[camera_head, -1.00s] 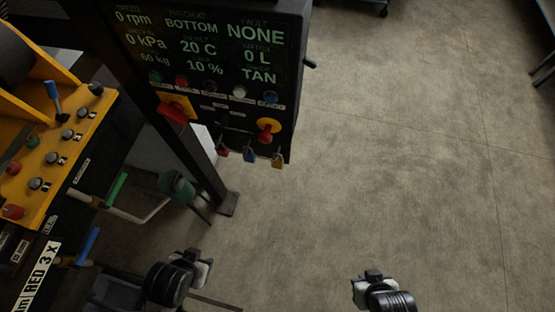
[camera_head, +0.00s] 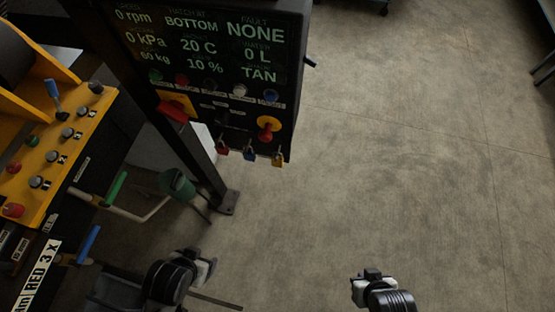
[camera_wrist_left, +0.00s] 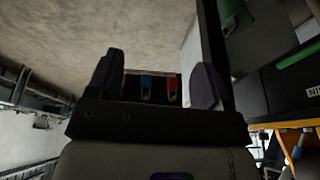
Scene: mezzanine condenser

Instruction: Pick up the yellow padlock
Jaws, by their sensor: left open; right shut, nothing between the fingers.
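The yellow padlock (camera_head: 278,160) hangs at the bottom right edge of the dark control panel (camera_head: 215,75), at the right end of a row. A blue padlock (camera_head: 249,154) and a red padlock (camera_head: 222,149) hang to its left. My left gripper (camera_head: 208,267) is lower in the head view, apart from the padlocks. My right gripper (camera_head: 370,276) is shut and empty, far from the panel.
A yellow console (camera_head: 65,150) with knobs and a blue lever stands at the left. Green and blue handles stick out below it. A dark post (camera_head: 205,175) with a floor foot stands left of the padlocks. The floor at right is clear.

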